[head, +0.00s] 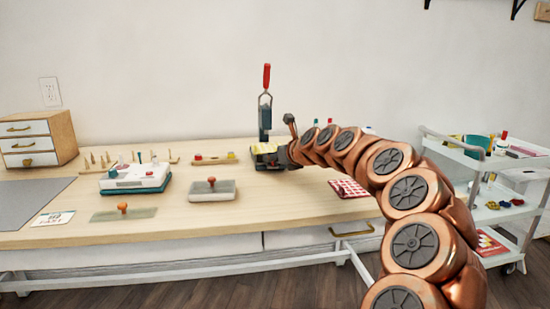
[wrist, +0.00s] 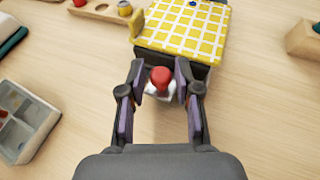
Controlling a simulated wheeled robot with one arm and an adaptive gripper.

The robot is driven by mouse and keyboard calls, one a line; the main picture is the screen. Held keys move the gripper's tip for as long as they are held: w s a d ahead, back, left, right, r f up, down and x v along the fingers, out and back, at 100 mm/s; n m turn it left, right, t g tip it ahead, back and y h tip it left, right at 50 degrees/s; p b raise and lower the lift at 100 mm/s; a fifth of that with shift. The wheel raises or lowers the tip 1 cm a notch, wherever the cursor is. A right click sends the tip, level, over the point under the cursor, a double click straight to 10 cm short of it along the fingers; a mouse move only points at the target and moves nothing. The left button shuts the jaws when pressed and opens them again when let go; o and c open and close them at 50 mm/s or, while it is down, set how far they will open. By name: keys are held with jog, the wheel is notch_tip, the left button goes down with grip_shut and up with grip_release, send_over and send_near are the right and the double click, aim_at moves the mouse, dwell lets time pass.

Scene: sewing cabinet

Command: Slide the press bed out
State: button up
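The press stands at the back of the table in the head view, with an upright red-handled lever (head: 266,77). Its low dark bed (head: 270,163) is partly hidden by my arm. In the wrist view a yellow cloth with a white grid (wrist: 182,30) lies on the dark press bed (wrist: 170,62). A red knob (wrist: 160,76) on a pale mount sticks out from the bed's near side. My gripper (wrist: 160,82) is open, with one finger on each side of the knob and a small gap visible at both sides.
A wooden strip with round pieces (head: 214,160) lies left of the press. A grey block with an orange knob (head: 212,190) sits nearer the front. A red-patterned piece (head: 348,189) lies right, under my arm. A white cart (head: 490,213) stands right of the table.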

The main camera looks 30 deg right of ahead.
grip_shut()
